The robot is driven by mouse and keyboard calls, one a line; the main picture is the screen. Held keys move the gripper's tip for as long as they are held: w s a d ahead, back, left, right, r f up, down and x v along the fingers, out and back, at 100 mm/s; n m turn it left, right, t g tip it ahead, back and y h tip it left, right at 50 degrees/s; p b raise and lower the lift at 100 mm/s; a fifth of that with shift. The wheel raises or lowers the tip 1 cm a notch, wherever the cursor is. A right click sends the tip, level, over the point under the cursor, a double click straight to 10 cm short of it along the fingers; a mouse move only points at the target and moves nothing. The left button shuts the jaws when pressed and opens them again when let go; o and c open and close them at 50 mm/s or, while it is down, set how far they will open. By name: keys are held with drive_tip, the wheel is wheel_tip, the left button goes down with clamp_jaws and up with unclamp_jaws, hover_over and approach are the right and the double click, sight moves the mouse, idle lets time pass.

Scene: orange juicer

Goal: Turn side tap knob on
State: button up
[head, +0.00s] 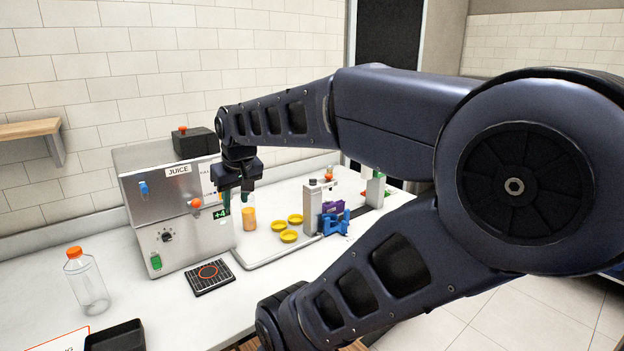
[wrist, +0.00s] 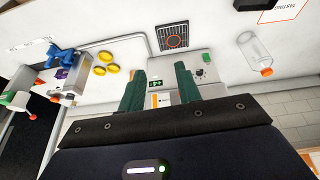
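The juicer is a silver box labelled JUICE (head: 165,217). Its front carries an orange knob (head: 195,204), a blue knob (head: 144,188), a black dial (head: 167,236) and a green switch (head: 156,262). I cannot tell for sure which one is the side tap knob. My gripper (head: 235,197) hangs at the juicer's right side, near the green +4 display (head: 220,213). In the wrist view my gripper (wrist: 160,78) is open, its two green fingers apart with nothing seen held between them. The juicer (wrist: 205,58) lies beyond the fingertips there.
Yellow cups (head: 288,236) and a grey post (head: 312,208) are farther right. A black drip grid (head: 209,278) lies before the juicer. A clear bottle (head: 88,285) stands at left.

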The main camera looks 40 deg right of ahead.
drive_tip(key=w+d+r+n+g+h, duration=0.1)
drive_tip(key=w+d+r+n+g, duration=0.2)
drive_tip(key=w+d, duration=0.75)
drive_tip(key=w+d+n+h, duration=0.1)
drive_tip(key=w+d+n, duration=0.1)
drive_tip(key=w+d, duration=0.7)
drive_tip(key=n+g+h, duration=0.1)
drive_tip(key=n+g, duration=0.3)
drive_tip(key=g, duration=0.1)
hover_over(313, 182)
drive_tip(key=w+a, duration=0.3)
drive_tip(key=w, duration=0.1)
wheel_tip(313, 182, down, 8)
drive_tip(key=f, duration=0.1)
drive_tip(key=x, duration=0.9)
drive_tip(key=shift+d+f, duration=0.15)
drive_tip(key=shift+f, duration=0.15)
clamp_jaws()
